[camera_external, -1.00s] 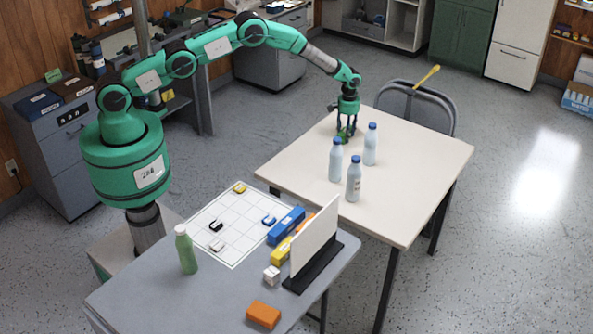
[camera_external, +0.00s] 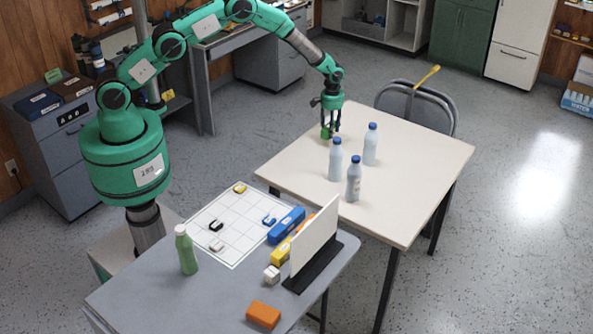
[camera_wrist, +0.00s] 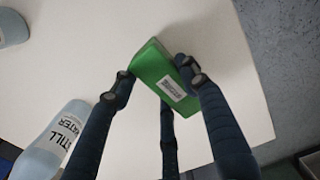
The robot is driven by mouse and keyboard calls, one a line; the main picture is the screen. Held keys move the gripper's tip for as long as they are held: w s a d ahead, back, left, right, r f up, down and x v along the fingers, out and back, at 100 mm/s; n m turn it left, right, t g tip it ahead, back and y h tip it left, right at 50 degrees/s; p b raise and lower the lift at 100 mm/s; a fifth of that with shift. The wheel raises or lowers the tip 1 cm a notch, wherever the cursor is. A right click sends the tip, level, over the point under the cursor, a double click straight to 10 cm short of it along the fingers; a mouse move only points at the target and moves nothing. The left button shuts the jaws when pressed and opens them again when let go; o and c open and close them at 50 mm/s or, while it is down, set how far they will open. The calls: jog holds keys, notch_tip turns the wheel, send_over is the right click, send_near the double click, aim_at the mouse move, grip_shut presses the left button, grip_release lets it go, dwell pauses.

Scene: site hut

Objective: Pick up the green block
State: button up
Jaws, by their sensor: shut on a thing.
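The green block (camera_wrist: 158,72) shows between the fingers of my gripper (camera_wrist: 160,85) in the wrist view, with a white label on its side. My gripper is shut on it. In the external view the green block (camera_external: 326,132) shows small under my gripper (camera_external: 331,132), over the far left part of the cream table (camera_external: 400,190). It looks held above the tabletop, but the exact gap is hard to tell.
Several blue-capped water bottles, one of them (camera_external: 335,160) nearest my gripper, stand on the cream table. A grey chair (camera_external: 430,105) stands behind it. The grey table (camera_external: 150,290) in front holds a green bottle (camera_external: 186,250), a white panel (camera_external: 314,238) and blocks. The cream table's right half is clear.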

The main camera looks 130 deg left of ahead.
jog(key=shift+s+d+r, duration=0.15)
jog(key=shift+s+d, duration=0.6)
jog(key=shift+d, duration=0.3)
jog(key=shift+s+d+r, duration=0.1)
jog(key=shift+s+d, duration=0.6)
jog(key=shift+d, duration=0.4)
jog(key=shift+s+d+r, duration=0.15)
jog(key=shift+s+d, duration=0.6)
jog(key=shift+d, duration=0.3)
